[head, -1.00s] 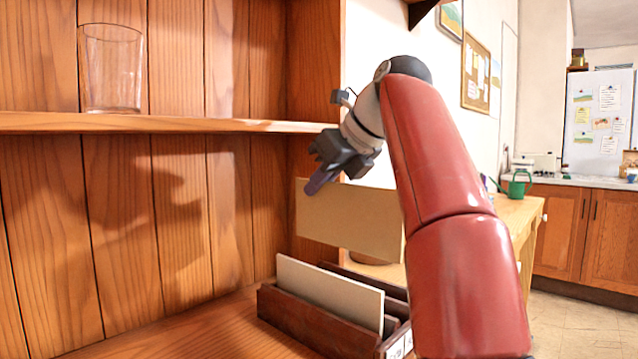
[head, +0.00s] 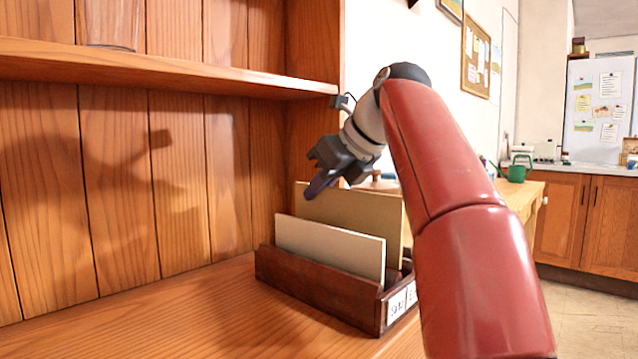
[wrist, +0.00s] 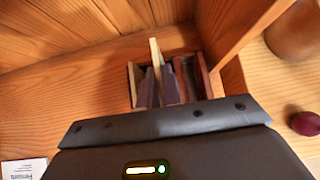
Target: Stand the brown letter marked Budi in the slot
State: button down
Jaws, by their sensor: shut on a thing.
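The brown letter (head: 360,212) is held upright by my gripper (head: 320,186). In the wrist view the letter (wrist: 155,50) shows edge-on between the purple fingers (wrist: 157,86), which are shut on it. The dark wooden letter rack (head: 320,294) stands on the lower board. A cream letter (head: 335,250) stands in its near slot, also at the left in the wrist view (wrist: 133,82). The brown letter's lower part is behind the cream letter, over or in the middle slot; its bottom edge is hidden. The right slot (wrist: 187,78) looks empty. The name Budi is not visible.
A wooden shelf (head: 170,72) with a glass (head: 110,25) runs above the rack. A paper (wrist: 24,169), a dark red round thing (wrist: 304,123) and a brown pot (wrist: 297,35) lie around the rack. The lower board left of the rack is clear.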

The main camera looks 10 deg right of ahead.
aim_at(319, 210)
jog(key=shift+f+b, duration=1.2)
jog(key=shift+f, duration=0.8)
jog(key=c, duration=1.5)
grip_release()
jog(key=p+v, duration=0.3)
jog(key=v, duration=0.4)
jog(key=shift+s+d+r, duration=0.1)
jog(key=shift+s+r, duration=0.15)
jog(key=shift+s+d, duration=0.1)
